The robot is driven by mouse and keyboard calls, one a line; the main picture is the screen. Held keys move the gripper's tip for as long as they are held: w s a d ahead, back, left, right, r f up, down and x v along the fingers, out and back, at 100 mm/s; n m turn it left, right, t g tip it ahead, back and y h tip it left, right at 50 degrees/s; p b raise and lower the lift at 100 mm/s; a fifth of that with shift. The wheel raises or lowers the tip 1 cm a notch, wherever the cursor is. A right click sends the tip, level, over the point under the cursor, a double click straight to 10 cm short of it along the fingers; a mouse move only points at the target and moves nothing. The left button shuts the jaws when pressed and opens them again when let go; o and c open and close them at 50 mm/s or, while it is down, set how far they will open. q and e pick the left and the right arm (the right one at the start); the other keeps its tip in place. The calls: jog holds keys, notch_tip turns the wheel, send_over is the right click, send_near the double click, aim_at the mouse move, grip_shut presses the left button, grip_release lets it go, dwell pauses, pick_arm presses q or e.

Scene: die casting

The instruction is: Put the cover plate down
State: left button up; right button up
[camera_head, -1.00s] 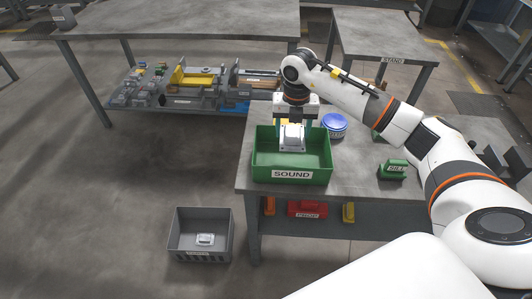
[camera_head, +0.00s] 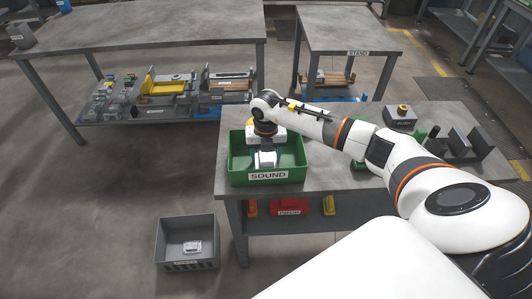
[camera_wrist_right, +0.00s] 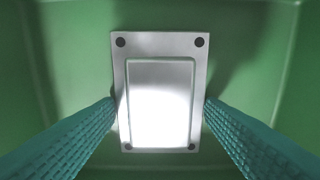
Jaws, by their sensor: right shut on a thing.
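The cover plate (camera_head: 265,159) is a pale metal plate inside the green bin marked SOUND (camera_head: 268,176). My right gripper (camera_head: 266,148) reaches down into this bin and is shut on the plate. In the right wrist view, the plate (camera_wrist_right: 160,45) has a raised middle, glaring white, and dark holes at its corners. The teal fingers of the right gripper (camera_wrist_right: 161,102) press on its left and right edges. The green bin floor (camera_wrist_right: 70,60) lies behind it; I cannot tell whether the plate touches it. My left gripper is out of view.
The bin stands on a grey table (camera_head: 340,112). My right arm covers part of the tabletop. A grey crate (camera_head: 188,265) with a pale part stands on the floor.

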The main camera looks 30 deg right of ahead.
aim_at(266, 157)
jog(key=o, duration=1.4)
jog(key=shift+r, duration=0.45)
notch_tip(266, 157, up, 11)
jog(key=shift+r+b, duration=0.15)
jog(key=shift+b, duration=0.95)
jog(key=shift+s, duration=0.1)
